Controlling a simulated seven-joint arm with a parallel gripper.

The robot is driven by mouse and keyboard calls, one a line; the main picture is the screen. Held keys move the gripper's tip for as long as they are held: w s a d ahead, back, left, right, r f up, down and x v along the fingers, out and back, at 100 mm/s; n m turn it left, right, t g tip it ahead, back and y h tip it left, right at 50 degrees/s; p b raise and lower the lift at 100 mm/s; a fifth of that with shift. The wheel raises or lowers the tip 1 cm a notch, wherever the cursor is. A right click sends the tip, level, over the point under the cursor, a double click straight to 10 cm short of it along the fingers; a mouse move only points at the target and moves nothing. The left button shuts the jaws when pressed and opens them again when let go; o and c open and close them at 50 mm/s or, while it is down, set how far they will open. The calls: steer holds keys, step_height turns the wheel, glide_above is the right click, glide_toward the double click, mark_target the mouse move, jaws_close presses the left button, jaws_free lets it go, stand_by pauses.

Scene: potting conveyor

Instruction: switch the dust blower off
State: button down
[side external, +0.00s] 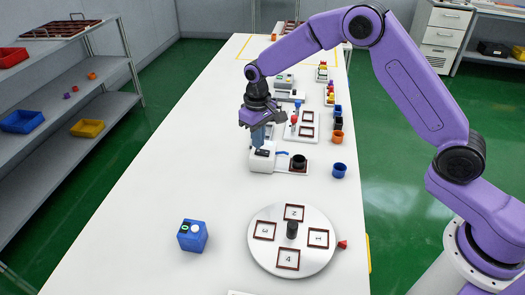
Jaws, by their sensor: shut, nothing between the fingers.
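A white box (261,164) with a dark patch on top (263,153) stands on the long white table; a blue nozzle (281,152) on its right points toward a black pot (298,161). It looks like the dust blower. My gripper (258,146) points down at the top of this box, shut and empty, its fingertips at or just above the dark patch. I cannot tell whether they touch it. The switch's position is too small to read.
A round white turntable (265,250) with numbered square frames and a blue box with buttons (192,236) stand nearer the camera. A blue pot (339,170) and an orange pot (337,137) are to the right. More stations line the table behind. The table's left side is clear.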

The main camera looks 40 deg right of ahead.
mark_target(259, 152)
steer(key=shift+f, duration=0.95)
stand_by(0.6)
steer(key=shift+r, duration=3.5)
steer(key=s+r+n, duration=0.3)
steer(key=s, duration=0.7)
steer(key=s+r+n, duration=0.2)
steer(key=s+r, duration=0.2)
steer(key=s, duration=0.7)
steer(key=s+d+n, duration=0.2)
steer(key=s+d, duration=0.3)
steer(key=s, duration=0.4)
steer(key=s+d+f+n, duration=0.1)
steer(key=s+d+n, duration=0.1)
steer(key=s+d, duration=0.3)
steer(key=s, duration=0.4)
steer(key=shift+d+n, duration=0.2)
steer(key=shift+n, duration=0.1)
